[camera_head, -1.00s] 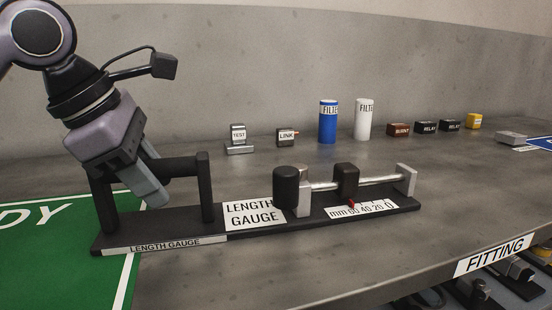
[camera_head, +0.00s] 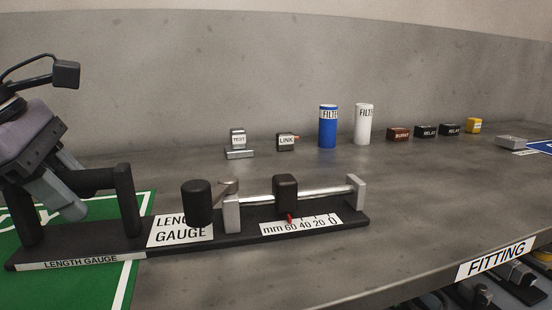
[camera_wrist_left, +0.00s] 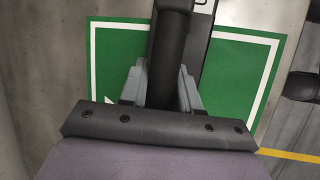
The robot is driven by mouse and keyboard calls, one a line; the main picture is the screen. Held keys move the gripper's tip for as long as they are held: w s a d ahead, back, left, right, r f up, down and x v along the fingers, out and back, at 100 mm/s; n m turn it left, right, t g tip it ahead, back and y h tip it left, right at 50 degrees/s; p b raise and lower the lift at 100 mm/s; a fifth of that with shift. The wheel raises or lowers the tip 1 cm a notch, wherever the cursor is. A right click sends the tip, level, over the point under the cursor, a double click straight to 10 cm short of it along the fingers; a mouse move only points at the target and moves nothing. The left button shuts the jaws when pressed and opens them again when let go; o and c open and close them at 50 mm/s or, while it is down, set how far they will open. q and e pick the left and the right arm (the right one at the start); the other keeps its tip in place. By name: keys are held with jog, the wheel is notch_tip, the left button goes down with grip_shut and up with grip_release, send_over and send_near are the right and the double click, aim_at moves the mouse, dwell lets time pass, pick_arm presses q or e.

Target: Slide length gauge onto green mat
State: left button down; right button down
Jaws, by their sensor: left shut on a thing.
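The length gauge (camera_head: 230,254) is a long black base with a handle at its left end and a scale, rod and slider at its right. My left gripper (camera_head: 68,203) is shut on the gauge's black handle (camera_head: 92,179). In the left wrist view the left gripper (camera_wrist_left: 160,85) has its fingers on both sides of the handle bar (camera_wrist_left: 172,50). The green mat (camera_head: 140,212) lies under the gauge's left part; the right part of the base is on bare bench. The mat also shows in the left wrist view (camera_wrist_left: 118,50). My right gripper is out of view.
The grey bench (camera_head: 430,185) is clear right of the gauge. A FITTING label (camera_head: 495,258) marks the front edge.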

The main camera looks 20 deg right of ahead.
pick_arm(q)
jog(key=shift+a+f, duration=0.25)
jog(key=shift+f, duration=0.1)
jog(key=c, duration=0.7)
grip_release()
jog(key=shift+c, duration=0.2)
jog(key=shift+r, duration=0.15)
